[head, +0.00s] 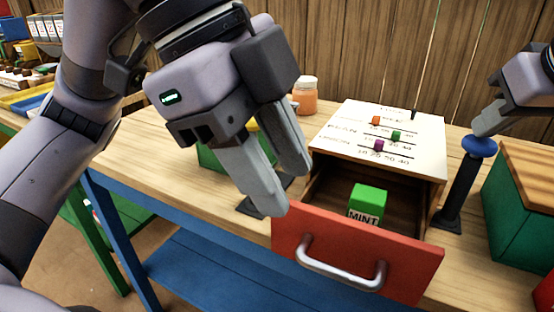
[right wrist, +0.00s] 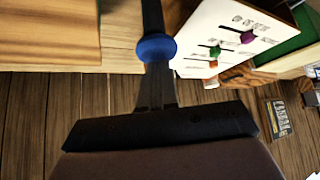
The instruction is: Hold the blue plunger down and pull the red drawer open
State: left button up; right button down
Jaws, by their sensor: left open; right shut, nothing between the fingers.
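The red drawer (head: 300,238) stands pulled out of its wooden cabinet (head: 345,125) in the head view. A green block labelled MINT (head: 367,201) sits inside it. My left gripper (head: 292,192) is open and empty, in front of and above the drawer's left side, apart from the silver handle (head: 340,276). The blue plunger (head: 479,146) tops a dark post right of the cabinet. My right gripper (head: 480,133) is shut with its fingertips at the plunger's top. The plunger also shows in the right wrist view (right wrist: 156,48), at the fingertips. Whether it is pressed fully down I cannot tell.
A green box with a wooden top (head: 525,205) stands close right of the plunger. An orange jar (head: 305,96) stands behind the cabinet's left side. A green object is partly hidden behind my left gripper.

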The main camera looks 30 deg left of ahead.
notch_tip(320, 180, up, 10)
jog(key=p, duration=0.9)
dwell(0.4)
jog(key=v, duration=0.7)
jog(key=shift+s, duration=0.1)
